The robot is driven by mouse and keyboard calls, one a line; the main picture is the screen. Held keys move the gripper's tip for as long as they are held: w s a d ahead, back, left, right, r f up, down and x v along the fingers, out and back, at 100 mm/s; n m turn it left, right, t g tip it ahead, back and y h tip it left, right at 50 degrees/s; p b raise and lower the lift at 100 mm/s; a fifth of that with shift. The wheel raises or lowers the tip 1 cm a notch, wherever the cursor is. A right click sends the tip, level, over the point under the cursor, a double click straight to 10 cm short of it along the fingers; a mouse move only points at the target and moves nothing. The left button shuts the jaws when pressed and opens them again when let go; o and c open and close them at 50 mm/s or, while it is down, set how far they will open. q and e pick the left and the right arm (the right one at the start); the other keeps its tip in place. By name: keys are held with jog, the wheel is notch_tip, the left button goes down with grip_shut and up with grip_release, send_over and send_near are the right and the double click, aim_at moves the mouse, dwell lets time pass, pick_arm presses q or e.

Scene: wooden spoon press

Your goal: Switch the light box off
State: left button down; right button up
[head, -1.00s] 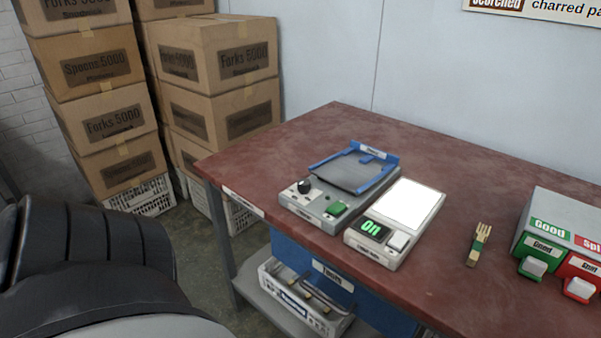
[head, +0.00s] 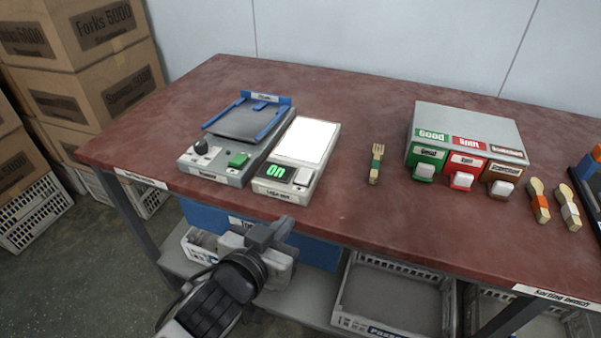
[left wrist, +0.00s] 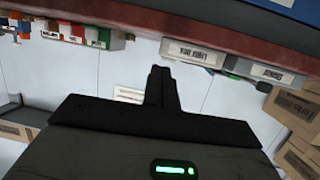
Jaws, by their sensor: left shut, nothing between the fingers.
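The light box (head: 300,150) stands near the table's front edge. Its white panel is bright and its small display reads "On" in green. A white switch (head: 304,177) sits beside the display. My left gripper (head: 282,228) is in front of the table edge, just below the light box in the head view, and apart from it. Its fingers are shut and empty. My right gripper is not in view.
A grey device with a blue frame (head: 262,117) and a green button stands left of the light box. A small wooden fork (head: 376,163) lies to its right. Crates (head: 398,297) sit under the red-brown table (head: 345,215).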

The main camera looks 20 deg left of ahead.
pick_arm(q)
notch_tip(320, 180, up, 6)
jog(key=w+a+n+t+y, duration=0.1)
jog(key=w+t, duration=0.1)
jog(key=shift+r, duration=0.2)
jog(key=shift+w, duration=0.15)
send_over(301, 181)
jog(key=shift+s+f+p, duration=0.35)
jog(key=shift+f+p, duration=0.1)
jog(key=shift+f, duration=0.1)
jog(key=f, duration=0.3)
jog(key=shift+w+b, duration=0.2)
jog(key=shift+b, duration=0.15)
jog(key=shift+w+f, duration=0.1)
jog(key=shift+f, duration=0.5)
